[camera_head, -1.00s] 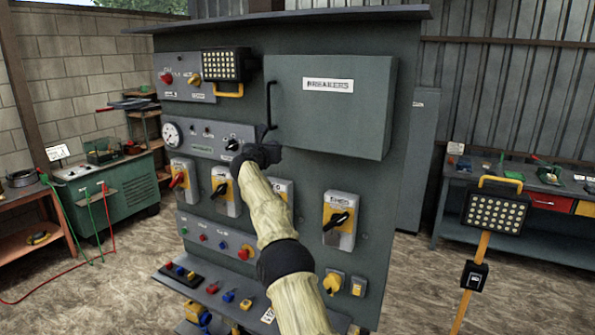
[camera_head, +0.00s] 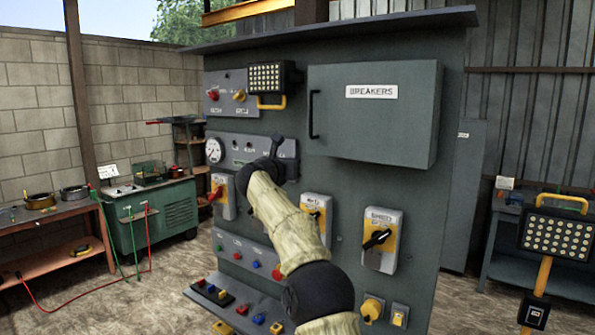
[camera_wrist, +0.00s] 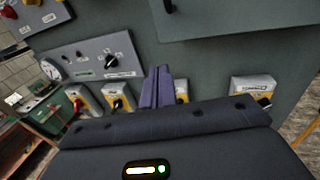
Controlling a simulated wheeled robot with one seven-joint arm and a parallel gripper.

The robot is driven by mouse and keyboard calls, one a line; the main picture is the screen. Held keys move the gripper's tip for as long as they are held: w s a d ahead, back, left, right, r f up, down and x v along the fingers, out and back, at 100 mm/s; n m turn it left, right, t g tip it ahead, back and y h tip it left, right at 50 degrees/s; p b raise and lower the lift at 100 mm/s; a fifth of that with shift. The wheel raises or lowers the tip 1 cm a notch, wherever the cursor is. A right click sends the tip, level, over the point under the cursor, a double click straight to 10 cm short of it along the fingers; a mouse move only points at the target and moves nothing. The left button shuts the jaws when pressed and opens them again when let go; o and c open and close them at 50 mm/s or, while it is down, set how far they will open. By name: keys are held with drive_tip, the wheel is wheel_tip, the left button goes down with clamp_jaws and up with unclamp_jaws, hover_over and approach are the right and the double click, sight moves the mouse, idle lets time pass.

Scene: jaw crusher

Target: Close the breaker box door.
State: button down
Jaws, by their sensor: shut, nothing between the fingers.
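The breaker box (camera_head: 390,125) is a grey box on the upper part of the dark control panel. Its door, labelled BREAKERS (camera_head: 371,92), lies flat against the box front with no visible gap. A black vertical handle (camera_head: 312,114) is on the door's left side. In the wrist view the box's underside edge (camera_wrist: 240,28) and the handle's end (camera_wrist: 168,6) show at the top. My gripper (camera_head: 276,140) is shut and empty, below and left of the handle, apart from the door. Its purple fingers (camera_wrist: 158,78) are together in the wrist view.
A work lamp (camera_head: 270,77) is mounted left of the box. A gauge panel (camera_head: 245,150) and yellow-grey switches (camera_head: 382,241) lie around and below my gripper. A floor lamp (camera_head: 557,232) stands at the right. A green machine (camera_head: 158,215) and bench are at the left.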

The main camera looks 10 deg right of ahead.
drive_tip(key=shift+s+a+b, duration=0.45)
drive_tip(key=shift+s+a, duration=0.35)
drive_tip(key=shift+a, duration=0.2)
